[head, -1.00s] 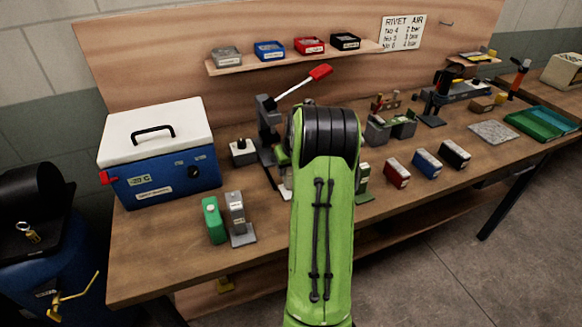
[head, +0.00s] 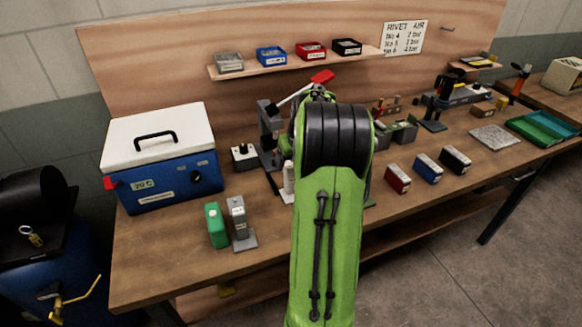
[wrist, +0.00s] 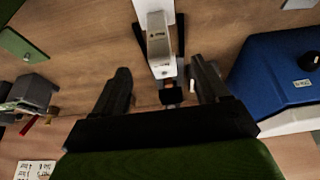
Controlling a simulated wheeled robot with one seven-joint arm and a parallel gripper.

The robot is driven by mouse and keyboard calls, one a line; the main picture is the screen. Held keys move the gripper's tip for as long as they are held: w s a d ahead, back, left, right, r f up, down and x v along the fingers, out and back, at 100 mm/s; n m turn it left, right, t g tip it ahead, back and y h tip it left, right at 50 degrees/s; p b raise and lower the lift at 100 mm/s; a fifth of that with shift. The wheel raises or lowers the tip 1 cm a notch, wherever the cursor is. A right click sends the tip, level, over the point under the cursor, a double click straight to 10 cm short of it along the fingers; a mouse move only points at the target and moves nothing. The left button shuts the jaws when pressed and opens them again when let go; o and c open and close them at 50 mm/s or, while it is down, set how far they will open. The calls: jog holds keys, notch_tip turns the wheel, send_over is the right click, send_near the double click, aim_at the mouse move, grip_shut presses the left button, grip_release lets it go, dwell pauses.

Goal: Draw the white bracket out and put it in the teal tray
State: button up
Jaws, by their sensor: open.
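A white piece also shows beside the press (head: 268,135) in the head view (head: 288,177), partly hidden by my arm. My gripper (wrist: 162,88) is open, with one finger on each side of the press's dark lower part and nothing clearly held. I cannot tell whether a finger touches anything. In the head view my gripper is hidden behind my green arm. The teal tray (head: 527,133) lies at the bench's right end.
A blue cooler with a white lid (head: 163,165) stands left of the press. A red-tipped lever (head: 322,77) rises from the press near my arm. Green and grey blocks (head: 216,225) stand at the front left. Red, blue and black boxes (head: 428,168) stand right of my arm.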

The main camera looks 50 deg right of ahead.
jog(key=p+v, duration=0.1)
jog(key=v, duration=0.7)
jog(key=shift+r, duration=0.15)
